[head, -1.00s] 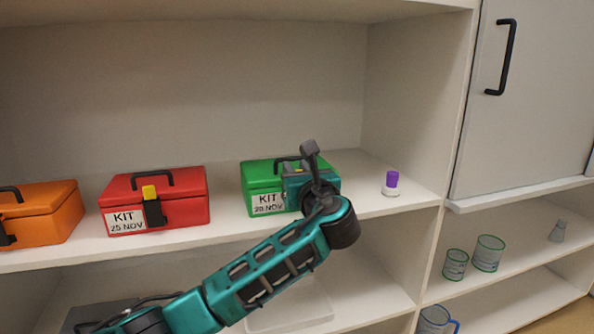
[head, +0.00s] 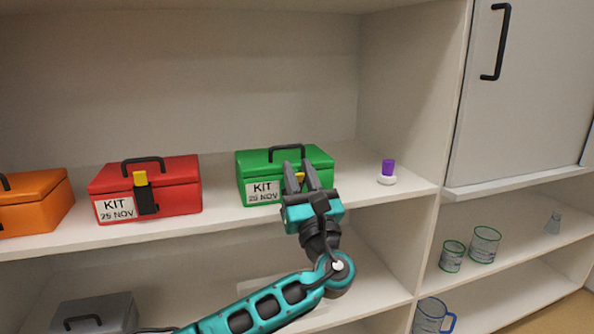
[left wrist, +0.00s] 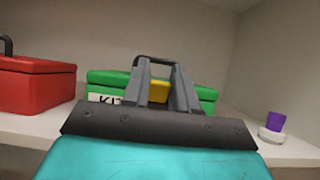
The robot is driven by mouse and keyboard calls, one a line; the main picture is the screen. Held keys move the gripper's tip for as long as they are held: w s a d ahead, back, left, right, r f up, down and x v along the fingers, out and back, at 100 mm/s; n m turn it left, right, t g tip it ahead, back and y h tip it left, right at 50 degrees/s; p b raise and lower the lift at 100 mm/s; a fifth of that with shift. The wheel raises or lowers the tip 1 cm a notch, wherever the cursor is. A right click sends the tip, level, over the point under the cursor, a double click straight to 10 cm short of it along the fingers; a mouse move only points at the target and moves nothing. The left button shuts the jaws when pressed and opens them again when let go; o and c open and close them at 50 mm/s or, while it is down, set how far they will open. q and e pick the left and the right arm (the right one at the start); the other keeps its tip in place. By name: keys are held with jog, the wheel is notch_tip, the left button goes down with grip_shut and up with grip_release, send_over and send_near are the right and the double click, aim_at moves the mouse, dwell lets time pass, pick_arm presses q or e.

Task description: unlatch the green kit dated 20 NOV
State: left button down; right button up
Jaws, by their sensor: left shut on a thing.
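The green kit (head: 258,170) stands on the upper shelf, lid down, with a black handle on top. Its white label (head: 263,192) reads KIT and a date that looks like 20 NOV, small and not crisp. My left gripper (head: 298,166) is in front of the kit, fingers pointing at its front. It is shut on the yellow latch (head: 300,177) of the green kit. In the left wrist view the latch (left wrist: 160,92) shows between the two grey fingers. The fingers hide the lower part of the latch. My right gripper is not in view.
A red kit (head: 170,187) labelled 25 NOV and an orange kit (head: 35,203) stand to the left. A white item with a purple top (head: 388,168) stands to the right. Green-rimmed glasses (head: 484,245) and a grey box (head: 95,313) are on lower shelves. The shelf edge runs below my gripper.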

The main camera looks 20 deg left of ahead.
pick_arm(q)
jog(key=shift+s+d+f, duration=0.15)
jog(key=shift+f, duration=0.6)
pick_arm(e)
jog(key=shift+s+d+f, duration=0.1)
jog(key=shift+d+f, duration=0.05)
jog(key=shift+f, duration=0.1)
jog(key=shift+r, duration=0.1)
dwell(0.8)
pick_arm(q)
jog(key=c, duration=1)
grip_release()
jog(key=shift+o, duration=0.2)
jog(key=p+v, duration=0.1)
jog(key=v, duration=1.1)
jog(key=shift+s+d, duration=0.25)
jog(key=shift+s, duration=0.1)
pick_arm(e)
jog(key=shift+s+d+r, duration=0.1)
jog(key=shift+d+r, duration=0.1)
